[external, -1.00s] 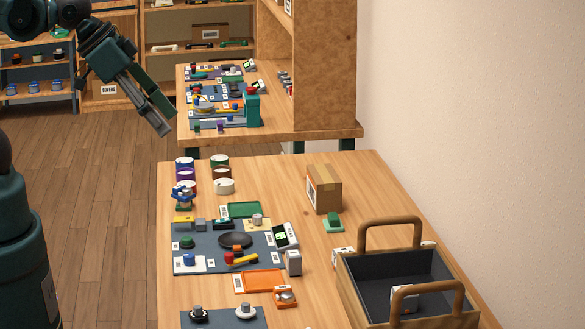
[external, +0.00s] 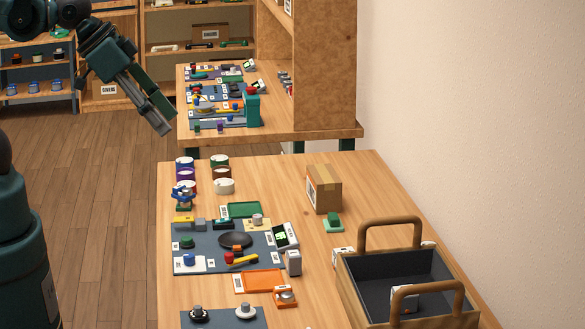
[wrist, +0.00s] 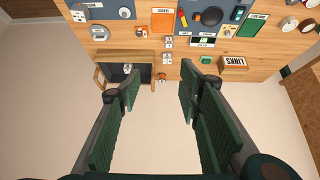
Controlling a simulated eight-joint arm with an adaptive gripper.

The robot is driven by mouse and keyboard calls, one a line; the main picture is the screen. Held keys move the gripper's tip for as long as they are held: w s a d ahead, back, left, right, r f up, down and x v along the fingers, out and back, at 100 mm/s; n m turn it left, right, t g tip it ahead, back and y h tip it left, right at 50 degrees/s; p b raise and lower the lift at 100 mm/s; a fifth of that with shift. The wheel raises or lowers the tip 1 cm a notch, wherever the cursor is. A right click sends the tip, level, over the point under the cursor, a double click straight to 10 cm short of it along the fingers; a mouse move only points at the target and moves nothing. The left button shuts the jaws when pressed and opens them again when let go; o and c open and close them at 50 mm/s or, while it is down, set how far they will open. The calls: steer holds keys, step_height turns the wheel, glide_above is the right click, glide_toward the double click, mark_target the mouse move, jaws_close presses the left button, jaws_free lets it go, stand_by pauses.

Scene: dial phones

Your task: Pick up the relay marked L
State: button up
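No letter L is readable on any part, so I cannot tell which one is the relay marked L. Small block-like parts in view include a grey upright block (external: 293,263) at the right edge of the slate mat, and a white block (external: 342,257) beside the wooden tote. Two pale blocks also show in the wrist view, one (wrist: 168,43) above the other (wrist: 167,58). My gripper (external: 160,129) is high at the upper left, away from the near table. In the wrist view my gripper (wrist: 159,88) is open, with nothing between its fingers.
The handled wooden tote (external: 350,285) stands at the near table's right and holds a white item (external: 404,298). A cardboard box (external: 323,190) and a green block (external: 333,219) stand behind it. The slate mat (external: 210,265) is crowded. Bare wood lies between mat and tote.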

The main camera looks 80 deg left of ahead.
steer(key=shift+w, duration=0.1)
steer(key=m+g+h+b, duration=0.4)
steer(key=m+g+b, duration=0.25)
steer(key=m, duration=1.05)
glide_above(294, 253)
steer(key=a, duration=0.3)
step_height(294, 253, down, 27)
steer(key=shift+f+g+h, duration=0.25)
steer(key=shift+f+h, duration=0.05)
steer(key=shift+f, duration=0.3)
steer(key=shift+x, duration=1.3)
steer(key=shift+b+x, duration=0.4)
steer(key=shift+x, duration=2.2)
